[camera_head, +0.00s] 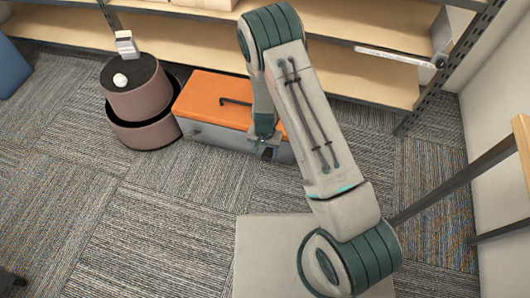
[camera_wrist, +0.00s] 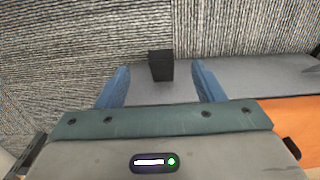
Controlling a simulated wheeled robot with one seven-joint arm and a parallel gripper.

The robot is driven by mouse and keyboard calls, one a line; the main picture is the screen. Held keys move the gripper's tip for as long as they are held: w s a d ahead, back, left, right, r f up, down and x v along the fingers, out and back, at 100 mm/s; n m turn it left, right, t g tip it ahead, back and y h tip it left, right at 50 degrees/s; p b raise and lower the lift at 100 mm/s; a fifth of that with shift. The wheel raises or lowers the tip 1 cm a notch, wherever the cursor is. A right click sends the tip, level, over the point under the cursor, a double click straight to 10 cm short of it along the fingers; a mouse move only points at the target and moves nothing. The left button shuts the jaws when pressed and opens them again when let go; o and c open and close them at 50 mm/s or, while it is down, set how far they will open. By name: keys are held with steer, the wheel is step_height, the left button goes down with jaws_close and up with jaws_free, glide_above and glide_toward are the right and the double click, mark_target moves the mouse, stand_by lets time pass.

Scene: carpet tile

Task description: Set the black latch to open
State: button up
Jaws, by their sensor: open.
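The toolbox has an orange lid (camera_head: 205,98) and a grey body (camera_head: 222,138), and stands on the carpet by the shelf. The black latch (camera_wrist: 161,66) shows in the wrist view as a small dark block against the grey body. My gripper (camera_wrist: 160,68) is open, with one blue finger on each side of the latch and visible gaps between. In the head view my gripper (camera_head: 265,140) is at the front of the toolbox, near its right end. My arm and gripper hide part of that end, and I cannot tell the latch clearly there.
A round brown two-tier container (camera_head: 140,100) with a dark top and a small white object (camera_head: 120,80) on it stands left of the toolbox. A wooden shelf (camera_head: 360,75) with metal posts is behind. The carpet (camera_head: 130,220) in front is clear.

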step_height(320, 180, up, 4)
steer(key=shift+r+p, duration=0.2)
steer(key=shift+p, duration=0.35)
